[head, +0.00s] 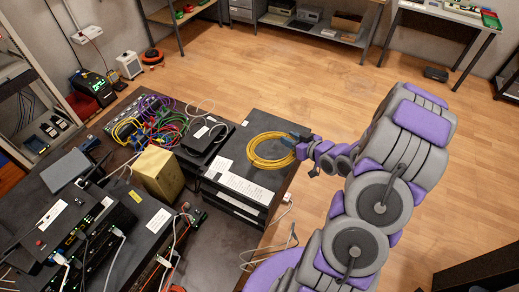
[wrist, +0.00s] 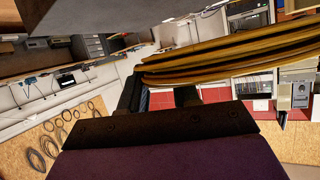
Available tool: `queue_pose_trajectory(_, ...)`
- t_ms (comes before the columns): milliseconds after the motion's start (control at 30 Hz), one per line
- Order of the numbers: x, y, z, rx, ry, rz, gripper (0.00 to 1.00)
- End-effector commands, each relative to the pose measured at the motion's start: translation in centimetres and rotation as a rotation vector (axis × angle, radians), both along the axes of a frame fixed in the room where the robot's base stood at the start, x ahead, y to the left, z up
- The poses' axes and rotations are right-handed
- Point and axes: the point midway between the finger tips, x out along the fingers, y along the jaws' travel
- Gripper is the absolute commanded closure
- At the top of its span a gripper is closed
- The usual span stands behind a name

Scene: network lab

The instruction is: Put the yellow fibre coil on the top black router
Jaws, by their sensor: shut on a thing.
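The yellow fibre coil (head: 266,152) is a flat ring of several turns, and it also shows edge-on across the upper right of the wrist view (wrist: 235,60). My gripper (head: 299,141) is shut on the coil's right side. In the wrist view the dark fingers (wrist: 160,96) meet the coil at its left end. The top black router (head: 232,152) is the flat upper unit of a stack with white labels on the table. In the head view the coil overlaps the router's top. I cannot tell whether it touches it. The fingertips are small and partly hidden in the head view.
Left of the stack are a small black box (head: 204,139), a beige box (head: 158,173) and bundles of coloured cables (head: 152,120). More black devices (head: 95,225) crowd the lower left. Thin loose cables hang right of the stack. The wooden floor (head: 300,85) behind is clear.

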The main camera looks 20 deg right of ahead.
Motion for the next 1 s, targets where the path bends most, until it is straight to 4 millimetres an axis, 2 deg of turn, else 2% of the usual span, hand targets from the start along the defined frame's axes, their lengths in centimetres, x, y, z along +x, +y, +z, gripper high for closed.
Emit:
queue_pose_trajectory(33, -1.2, -0.4, -0.8, 0.006, 0.007, -0.004, 1.0)
queue_pose_trajectory(200, -3.3, -0.3, -2.1, 0.01, 0.005, -0.002, 1.0)
queue_pose_trajectory(333, -3.1, -0.2, -2.4, 0.008, 0.003, 0.001, 1.0)
queue_pose_trajectory(467, -0.8, -1.1, -2.6, 0.003, 0.003, 0.002, 1.0)
queue_pose_trajectory(800, 6.1, -5.0, -3.5, 0.004, 0.004, 0.001, 1.0)
queue_pose_trajectory(1000, 9.1, -6.3, -3.7, 0.006, 0.004, 0.002, 1.0)
